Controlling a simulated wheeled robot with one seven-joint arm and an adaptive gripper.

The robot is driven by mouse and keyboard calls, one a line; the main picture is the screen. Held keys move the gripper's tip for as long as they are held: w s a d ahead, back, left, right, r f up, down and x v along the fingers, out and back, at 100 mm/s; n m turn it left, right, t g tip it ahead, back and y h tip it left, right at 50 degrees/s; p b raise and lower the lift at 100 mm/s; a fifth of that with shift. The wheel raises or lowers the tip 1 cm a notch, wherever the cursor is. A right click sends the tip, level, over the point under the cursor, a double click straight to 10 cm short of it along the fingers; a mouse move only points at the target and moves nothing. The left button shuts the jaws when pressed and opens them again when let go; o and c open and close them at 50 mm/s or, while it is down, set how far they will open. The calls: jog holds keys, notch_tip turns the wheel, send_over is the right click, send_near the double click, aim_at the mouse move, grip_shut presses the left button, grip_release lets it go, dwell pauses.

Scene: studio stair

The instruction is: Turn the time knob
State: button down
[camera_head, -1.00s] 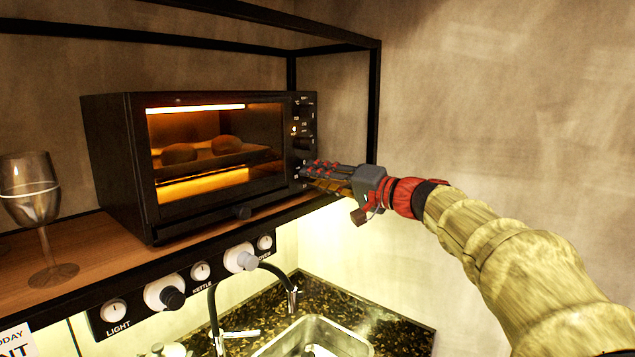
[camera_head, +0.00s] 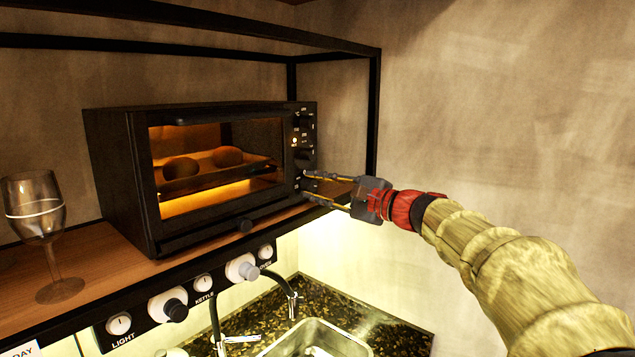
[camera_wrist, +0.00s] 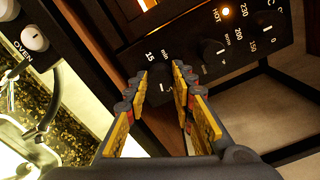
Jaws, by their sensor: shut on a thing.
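The black toaster oven (camera_head: 120,170) stands on the wooden shelf, with a column of knobs on the right of its front. My gripper (camera_head: 308,185) reaches in from the right to the lowest knob. In the wrist view my gripper (camera_wrist: 160,78) has its yellow and grey fingers on either side of the dark time knob (camera_wrist: 160,97), beside the "min" and "15" marks. It is shut on this knob. The fingers partly hide the knob and its scale. The middle knob (camera_wrist: 212,52) and the temperature knob (camera_wrist: 268,27) are clear of the fingers.
A wine glass (camera_head: 38,222) stands on the shelf (camera_head: 85,265) left of the oven. A switch panel (camera_head: 140,318) runs below the shelf edge, above a sink (camera_head: 325,340) and tap. A black frame post (camera_head: 373,115) stands right of the oven, close to my gripper.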

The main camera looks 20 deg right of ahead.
jog(key=m+p, duration=0.3)
jog(key=m, duration=0.1)
jog(key=shift+r+m, duration=0.1)
jog(key=shift+m, duration=0.3)
jog(key=m+p, duration=0.3)
jog(key=shift+m, duration=0.3)
jog(key=m+p, duration=0.4)
jog(key=p, duration=0.1)
jog(key=shift+m, duration=0.4)
jog(key=shift+m+p, duration=0.8)
jog(key=shift+p, duration=0.1)
jog(key=shift+f, duration=0.25)
jog(key=c, duration=1.6)
grip_release()
jog(key=shift+r, duration=0.1)
jog(key=shift+o, duration=0.5)
